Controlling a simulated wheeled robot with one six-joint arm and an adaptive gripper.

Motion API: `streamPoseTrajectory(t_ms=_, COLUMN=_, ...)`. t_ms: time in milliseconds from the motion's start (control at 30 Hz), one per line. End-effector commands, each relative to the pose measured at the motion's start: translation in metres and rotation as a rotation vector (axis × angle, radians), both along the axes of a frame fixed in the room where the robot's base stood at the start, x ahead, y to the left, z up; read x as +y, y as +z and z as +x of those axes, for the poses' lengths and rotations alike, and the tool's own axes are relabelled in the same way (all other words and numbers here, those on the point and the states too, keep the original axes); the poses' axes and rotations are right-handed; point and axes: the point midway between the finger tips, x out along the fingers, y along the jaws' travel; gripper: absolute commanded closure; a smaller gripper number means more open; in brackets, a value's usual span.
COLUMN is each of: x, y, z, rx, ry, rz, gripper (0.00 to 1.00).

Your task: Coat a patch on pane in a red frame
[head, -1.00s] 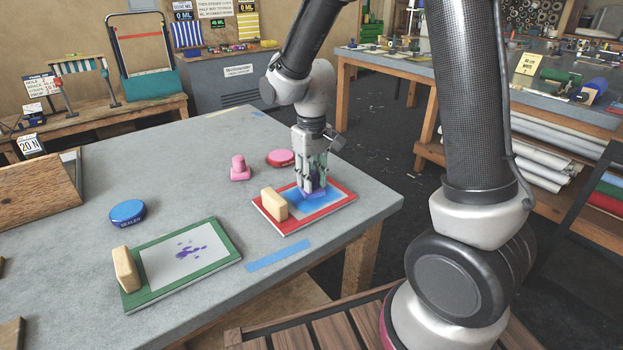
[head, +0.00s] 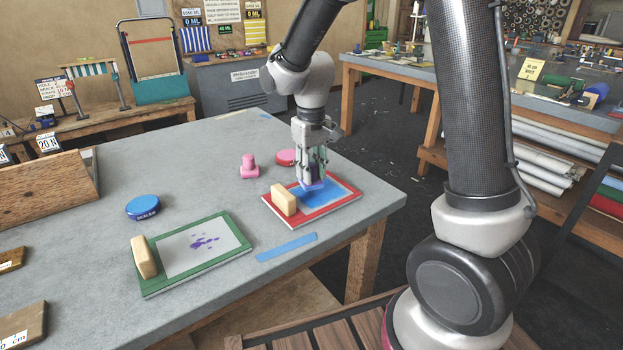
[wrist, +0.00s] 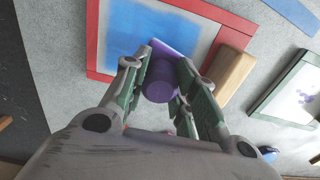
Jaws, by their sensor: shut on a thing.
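The pane in the red frame (head: 333,216) lies flat on the grey table near its right corner. A broad blue patch (head: 322,197) covers much of its pale surface; it also shows in the wrist view (wrist: 140,35). My gripper (head: 314,174) is shut on the round purple handle of an applicator (wrist: 161,85). The applicator's flat purple pad (head: 312,187) is low over the pane, at the edge of the blue; I cannot tell whether it touches. A wooden block (head: 284,199) sits on the frame's left side. The fingers partly hide the pane's far side.
A green-framed pane (head: 180,285) with purple specks and a wooden block (head: 144,257) lies front left. Blue tape (head: 286,247) lies between the frames.

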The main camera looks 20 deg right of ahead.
Motion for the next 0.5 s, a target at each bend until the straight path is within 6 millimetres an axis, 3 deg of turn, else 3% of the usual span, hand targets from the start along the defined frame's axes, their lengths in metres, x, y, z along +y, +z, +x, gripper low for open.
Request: streamPoseTrajectory(t_ms=500, x=-0.005, y=0.045, z=0.002, rx=0.003, ry=-0.003, rz=-0.001, gripper=0.95)
